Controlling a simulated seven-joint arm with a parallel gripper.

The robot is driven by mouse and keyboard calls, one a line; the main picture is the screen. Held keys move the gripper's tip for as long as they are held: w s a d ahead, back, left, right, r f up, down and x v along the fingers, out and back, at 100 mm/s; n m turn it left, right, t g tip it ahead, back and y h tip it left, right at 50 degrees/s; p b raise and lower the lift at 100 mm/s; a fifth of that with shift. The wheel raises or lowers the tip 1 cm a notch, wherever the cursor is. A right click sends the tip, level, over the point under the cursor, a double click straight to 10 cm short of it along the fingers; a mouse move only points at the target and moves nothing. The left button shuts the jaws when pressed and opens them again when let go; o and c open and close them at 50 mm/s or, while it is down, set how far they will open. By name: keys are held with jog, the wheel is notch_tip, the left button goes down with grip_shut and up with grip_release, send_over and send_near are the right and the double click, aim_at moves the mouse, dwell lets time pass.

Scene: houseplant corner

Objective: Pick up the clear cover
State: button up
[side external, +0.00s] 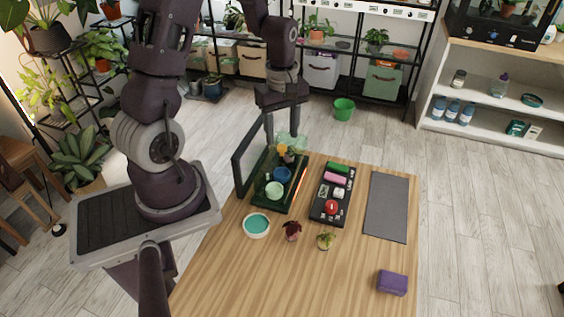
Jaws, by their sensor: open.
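A pale, see-through greenish shape (291,142), which looks like the clear cover, is at the far end of a dark green tray (273,208) on the wooden table. My gripper (284,137) points down over that far end. Its two fingers are apart, one on each side of the clear shape, with nothing gripped. I cannot tell whether the fingers touch it. The cover's lower edge and outline are hard to make out at this size.
In the tray are a blue pot (282,174), a pale green cup (274,190) and a small orange item (282,149). A dark framed panel (243,160) stands upright along its left. A black organizer (318,214) is to the right. A grey mat (387,206) lies bare.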

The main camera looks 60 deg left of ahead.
aim_at(282, 146)
notch_tip(282, 146, down, 3)
jog(key=shift+f, duration=0.15)
grip_shut()
dwell(1.4)
